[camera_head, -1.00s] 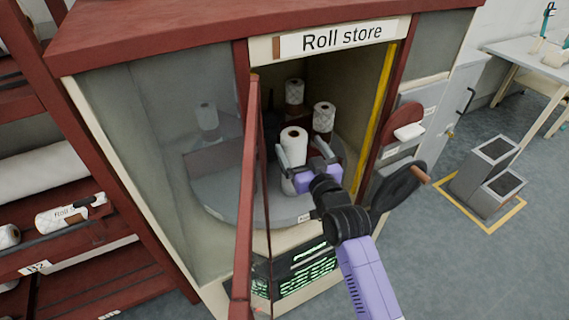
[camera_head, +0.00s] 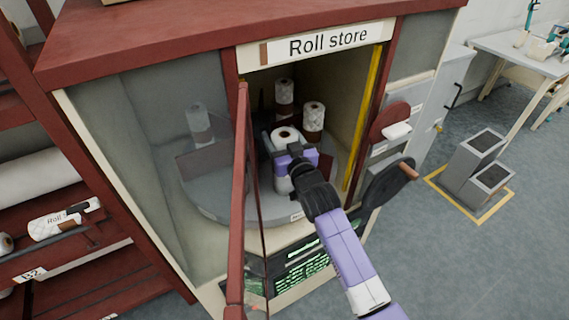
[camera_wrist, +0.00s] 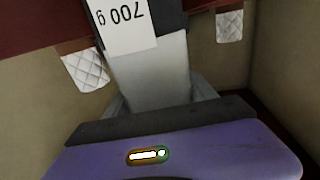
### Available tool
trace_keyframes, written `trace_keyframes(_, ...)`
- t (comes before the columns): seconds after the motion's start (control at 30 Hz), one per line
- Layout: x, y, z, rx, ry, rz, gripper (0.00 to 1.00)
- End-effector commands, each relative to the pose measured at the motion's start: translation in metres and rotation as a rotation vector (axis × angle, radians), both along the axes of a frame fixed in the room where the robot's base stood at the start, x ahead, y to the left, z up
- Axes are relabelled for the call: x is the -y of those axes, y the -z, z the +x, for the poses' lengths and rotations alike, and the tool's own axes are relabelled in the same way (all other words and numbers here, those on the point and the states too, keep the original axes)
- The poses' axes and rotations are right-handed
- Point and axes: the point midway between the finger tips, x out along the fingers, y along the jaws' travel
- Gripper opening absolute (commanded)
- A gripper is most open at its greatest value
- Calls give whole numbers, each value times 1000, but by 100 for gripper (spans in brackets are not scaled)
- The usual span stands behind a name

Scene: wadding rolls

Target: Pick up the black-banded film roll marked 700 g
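A white film roll (camera_head: 286,134) with a black band stands upright on the grey round shelf inside the roll store. In the wrist view the roll (camera_wrist: 160,75) fills the upper middle, and its label (camera_wrist: 124,28) reads 700 g, upside down. My gripper (camera_head: 296,152) is at the roll, with one finger on each side of it. In the wrist view the fingers look spread, with the roll between them. Contact with the roll is not clear. My gripper and wrist hide much of the roll's lower part in the head view.
Two patterned rolls stand behind, one at the back (camera_head: 285,92) and one to the right (camera_head: 314,114). Another (camera_head: 199,122) shows behind the glass at left. The red-edged door (camera_head: 238,190) stands close to the left of my arm. The yellow-edged doorpost (camera_head: 364,115) is at right.

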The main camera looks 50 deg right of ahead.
Motion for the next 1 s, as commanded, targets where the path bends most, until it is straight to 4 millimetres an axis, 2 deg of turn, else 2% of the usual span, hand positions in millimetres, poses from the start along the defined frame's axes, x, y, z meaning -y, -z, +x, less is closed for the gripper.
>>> trace_keyframes(0.03, 0, 0, 0, 0, 0, 0, 49)
trace_keyframes(0.2, 0, 0, 0, 0, 0, 0, 16)
trace_keyframes(0.3, 0, 0, 0, 0, 0, 0, 0)
trace_keyframes(0.67, 0, -8, 0, 5, -1, -3, 0)
trace_keyframes(0.87, 0, -38, 0, 9, -1, -5, 0)
trace_keyframes(1.0, 0, -73, 1, 11, -2, -6, 0)
